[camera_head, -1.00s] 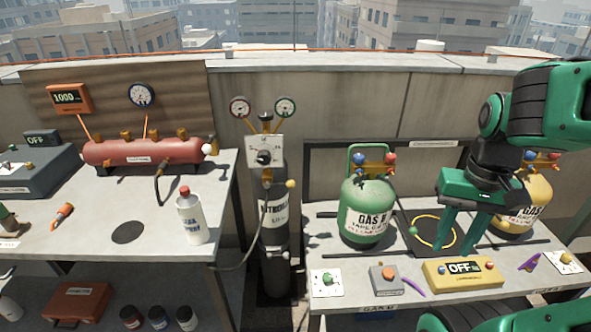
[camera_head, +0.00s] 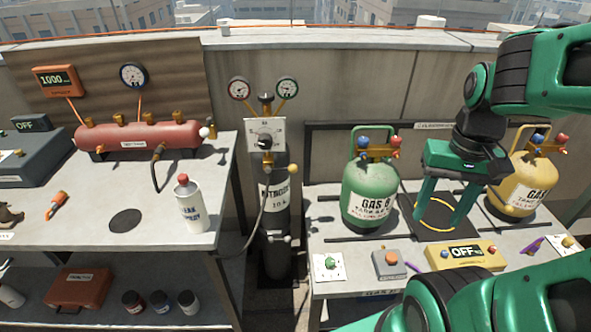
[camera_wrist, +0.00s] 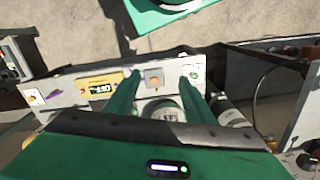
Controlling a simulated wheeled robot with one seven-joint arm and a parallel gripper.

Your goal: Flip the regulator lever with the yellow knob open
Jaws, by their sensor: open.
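The regulator (camera_head: 265,134) tops a dark grey cylinder (camera_head: 276,225) standing between the two benches. It has a white panel with a black knob and two round gauges above. A small yellow ball knob (camera_head: 293,169) sits at the cylinder's right side, just below the panel; its lever arm is too small to make out. My gripper (camera_head: 441,220) is open and empty, pointing down over the right bench, well to the right of the yellow knob. In the wrist view the two green fingers (camera_wrist: 159,75) are spread apart. I cannot make out the yellow knob there.
A green gas cylinder (camera_head: 370,196) stands between my gripper and the regulator. A yellow cylinder (camera_head: 517,186) stands to the right. A yellow OFF box (camera_head: 437,258) and small switch boxes line the bench front. A hose (camera_head: 249,232) runs from the regulator to the left bench.

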